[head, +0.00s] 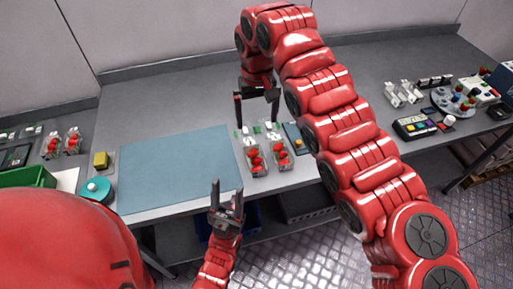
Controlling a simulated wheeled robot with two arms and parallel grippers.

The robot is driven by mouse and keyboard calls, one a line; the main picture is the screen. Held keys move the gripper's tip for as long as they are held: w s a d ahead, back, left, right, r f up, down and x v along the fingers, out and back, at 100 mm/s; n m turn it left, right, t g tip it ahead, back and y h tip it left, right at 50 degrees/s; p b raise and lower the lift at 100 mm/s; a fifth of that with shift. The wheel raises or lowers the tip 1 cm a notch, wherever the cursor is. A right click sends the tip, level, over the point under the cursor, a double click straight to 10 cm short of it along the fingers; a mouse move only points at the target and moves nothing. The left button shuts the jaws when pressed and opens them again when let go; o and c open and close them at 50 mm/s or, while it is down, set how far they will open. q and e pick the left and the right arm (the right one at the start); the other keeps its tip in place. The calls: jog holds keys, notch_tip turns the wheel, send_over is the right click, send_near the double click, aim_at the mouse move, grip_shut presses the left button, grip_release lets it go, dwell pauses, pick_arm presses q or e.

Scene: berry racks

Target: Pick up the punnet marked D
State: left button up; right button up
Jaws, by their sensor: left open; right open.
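Two clear punnets of red berries, a left one (255,160) and a right one (280,155), stand side by side near the table's front edge, right of the blue mat. Two more punnets, one (52,146) and another (73,142), are at the far left. Their markings are too small to read, so I cannot tell which is D. My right gripper (258,118) is open and empty, pointing down just behind the middle pair. My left gripper (228,198) is open and empty, pointing up in front of the table's edge, below those punnets.
A blue mat (178,168) lies flat and bare. Left of it are a yellow block (101,160), a teal round item (97,190) and a green crate (30,176). A button box (414,127) and other small devices stand at the right. The table's back is clear.

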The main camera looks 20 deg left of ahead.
jog(key=p, duration=0.4)
send_over(256, 159)
notch_tip(256, 159, down, 12)
jog(key=shift+w+d+r, duration=0.1)
jog(key=shift+r, duration=0.05)
notch_tip(256, 159, down, 5)
jog(key=p, duration=0.2)
jog(key=shift+p, duration=0.3)
jog(key=shift+f, duration=0.2)
jog(key=c, duration=1.4)
jog(key=shift+r, duration=0.25)
jog(key=shift+c, duration=0.2)
